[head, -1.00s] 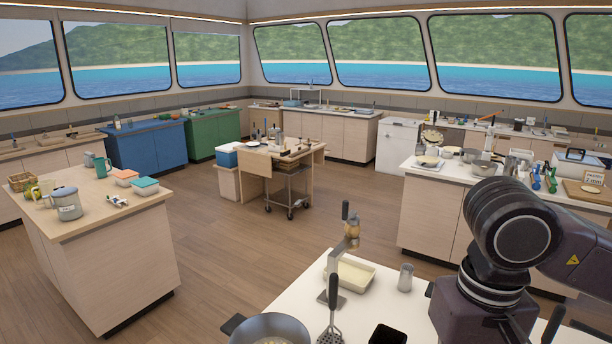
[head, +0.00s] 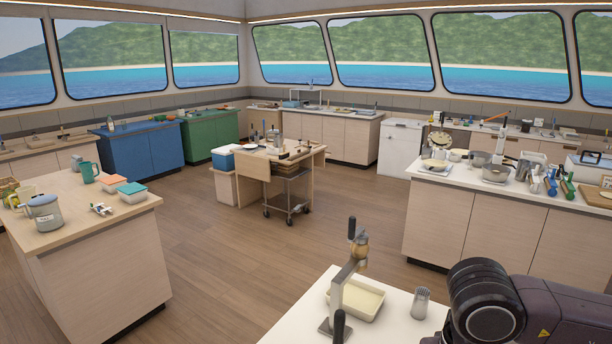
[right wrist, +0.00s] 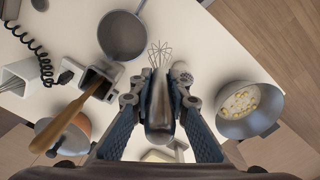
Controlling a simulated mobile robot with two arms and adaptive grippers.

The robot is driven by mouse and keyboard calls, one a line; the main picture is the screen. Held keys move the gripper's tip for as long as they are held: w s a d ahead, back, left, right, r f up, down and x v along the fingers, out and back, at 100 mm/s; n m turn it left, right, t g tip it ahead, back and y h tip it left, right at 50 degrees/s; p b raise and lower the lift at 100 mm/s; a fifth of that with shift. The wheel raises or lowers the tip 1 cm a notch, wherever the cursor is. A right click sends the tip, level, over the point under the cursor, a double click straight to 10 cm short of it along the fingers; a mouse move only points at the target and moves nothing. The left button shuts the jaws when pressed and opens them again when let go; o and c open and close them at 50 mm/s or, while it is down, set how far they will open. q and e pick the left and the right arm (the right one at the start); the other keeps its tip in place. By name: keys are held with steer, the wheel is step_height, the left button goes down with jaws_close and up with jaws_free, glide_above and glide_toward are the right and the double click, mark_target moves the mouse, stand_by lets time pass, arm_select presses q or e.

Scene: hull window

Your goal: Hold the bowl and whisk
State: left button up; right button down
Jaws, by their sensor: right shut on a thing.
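In the right wrist view my right gripper (right wrist: 158,98) is shut on a whisk (right wrist: 158,54). Its thick grey handle lies between the two blue-padded fingers, and its wire loops point away over the white counter (right wrist: 195,50). A round grey pan or bowl (right wrist: 122,36) with a handle stands on the counter beyond the whisk, a little to the left. A grey bowl-like pot (right wrist: 232,126) with yellowish pieces inside is to the right. I cannot tell which of these is the task's bowl. In the head view only my right arm shows; neither gripper is visible there.
A metal lever press (head: 347,275), a cream tray (head: 372,309) and a shaker (head: 420,302) stand on the near counter. An orange pot (right wrist: 50,130) and a wooden-handled tool (right wrist: 68,121) lie left of the gripper. Open floor (head: 225,260) is beyond the near counter.

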steer(key=shift+f, duration=0.65)
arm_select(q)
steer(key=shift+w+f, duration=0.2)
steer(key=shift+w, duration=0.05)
arm_select(e)
steer(key=shift+w+f, duration=0.2)
steer(key=shift+w, duration=0.05)
